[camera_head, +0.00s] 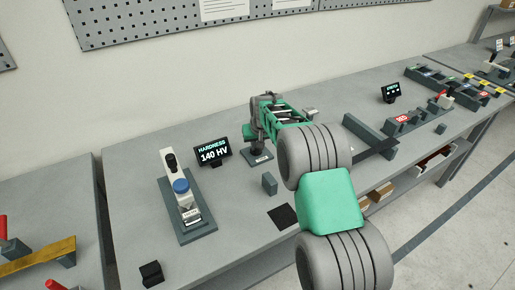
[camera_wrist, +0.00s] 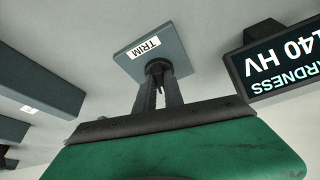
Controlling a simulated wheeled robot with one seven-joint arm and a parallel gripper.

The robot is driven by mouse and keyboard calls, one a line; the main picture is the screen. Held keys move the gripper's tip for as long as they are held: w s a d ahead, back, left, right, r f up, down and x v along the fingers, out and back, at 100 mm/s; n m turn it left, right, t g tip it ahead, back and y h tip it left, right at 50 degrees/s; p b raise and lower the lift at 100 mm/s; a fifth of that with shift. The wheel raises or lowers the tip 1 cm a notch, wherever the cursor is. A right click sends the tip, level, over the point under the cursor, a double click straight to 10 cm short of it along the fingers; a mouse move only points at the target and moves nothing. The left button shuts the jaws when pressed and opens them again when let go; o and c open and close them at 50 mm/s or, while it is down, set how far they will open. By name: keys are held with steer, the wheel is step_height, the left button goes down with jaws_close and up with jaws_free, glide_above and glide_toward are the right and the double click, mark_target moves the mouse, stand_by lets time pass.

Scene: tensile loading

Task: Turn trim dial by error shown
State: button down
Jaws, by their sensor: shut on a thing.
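The trim dial (camera_wrist: 157,65) is a dark round knob on a grey plate labelled TRIM (camera_wrist: 128,57). My gripper (camera_wrist: 162,78) is shut on the dial from above, its two dark fingers reaching down to it. In the head view my gripper (camera_head: 258,143) is over the same small plate (camera_head: 261,158) on the bench, and my wrist hides most of the dial. A dark display (camera_head: 213,152) just left of it reads HARDNESS 140 HV. The display also shows upside down in the wrist view (camera_wrist: 282,62), partly cut off. No pointer angle on the dial can be made out.
A hardness device with a blue knob (camera_head: 181,186) stands on a grey base left of the display. A small grey block (camera_head: 269,184) and a black square (camera_head: 283,216) lie on the bench in front. A red-labelled holder (camera_head: 403,119) and another display (camera_head: 390,92) are to the right.

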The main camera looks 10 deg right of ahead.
steer(key=shift+a+m+h+b, duration=0.15)
steer(key=shift+m+h+b, duration=0.4)
steer(key=shift+m, duration=0.65)
steer(key=c, duration=1.4)
jaws_free()
steer(key=shift+c, duration=0.2)
steer(key=b+v, duration=0.1)
steer(key=v, duration=0.6)
steer(key=shift+r, duration=0.35)
steer(key=shift+s, duration=0.15)
